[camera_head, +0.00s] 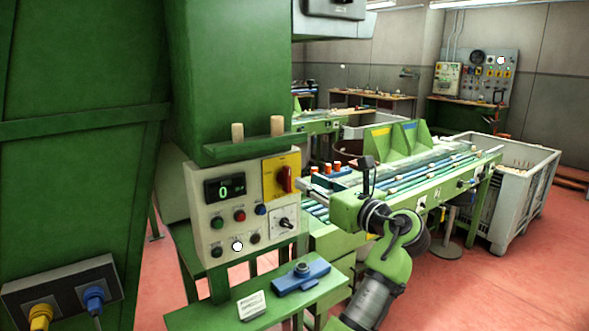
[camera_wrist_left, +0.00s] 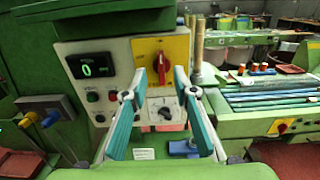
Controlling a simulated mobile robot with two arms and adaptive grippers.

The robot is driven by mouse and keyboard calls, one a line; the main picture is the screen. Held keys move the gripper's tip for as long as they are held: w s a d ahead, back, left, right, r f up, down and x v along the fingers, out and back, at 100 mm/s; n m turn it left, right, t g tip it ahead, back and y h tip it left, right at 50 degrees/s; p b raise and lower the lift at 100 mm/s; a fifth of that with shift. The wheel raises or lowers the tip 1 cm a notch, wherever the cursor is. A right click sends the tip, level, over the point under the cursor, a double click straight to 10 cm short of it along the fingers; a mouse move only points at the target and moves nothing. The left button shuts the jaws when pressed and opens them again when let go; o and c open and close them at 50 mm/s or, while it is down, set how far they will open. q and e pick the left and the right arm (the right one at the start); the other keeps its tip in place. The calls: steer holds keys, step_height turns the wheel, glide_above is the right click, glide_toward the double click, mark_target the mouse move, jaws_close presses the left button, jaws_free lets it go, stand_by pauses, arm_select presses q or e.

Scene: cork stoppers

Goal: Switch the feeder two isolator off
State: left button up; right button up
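A red rotary handle on a yellow plate, apparently the isolator (camera_head: 285,179), is at the upper right of a pale control panel (camera_head: 203,238). In the left wrist view the red handle (camera_wrist_left: 160,63) stands about upright. Its label is too small to read. My left gripper (camera_wrist_left: 160,94) is open and empty, its two teal fingers spread in front of the panel, below the red handle. A dial with a black knob (camera_wrist_left: 165,112) shows between the fingers. In the head view my left arm and wrist are right of the panel; the fingertips are hard to make out. My right gripper is out of view.
The panel also has a display (camera_head: 225,189) reading 0 and several buttons. Two corks (camera_head: 277,126) stand on the green ledge above. A blue device (camera_head: 301,277) and a white card (camera_head: 251,305) lie on the shelf below. A conveyor (camera_head: 440,172) stands to the right.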

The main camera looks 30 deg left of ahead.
mark_target(290, 171)
arm_select(q)
steer(key=p+x, duration=0.1)
steer(key=x, duration=0.5)
steer(key=shift+w+a+p, duration=0.15)
steer(key=shift+a+p, duration=0.15)
steer(key=shift+p, duration=0.05)
steer(key=shift+x, duration=0.8)
steer(key=shift+c, duration=0.2)
jaws_close()
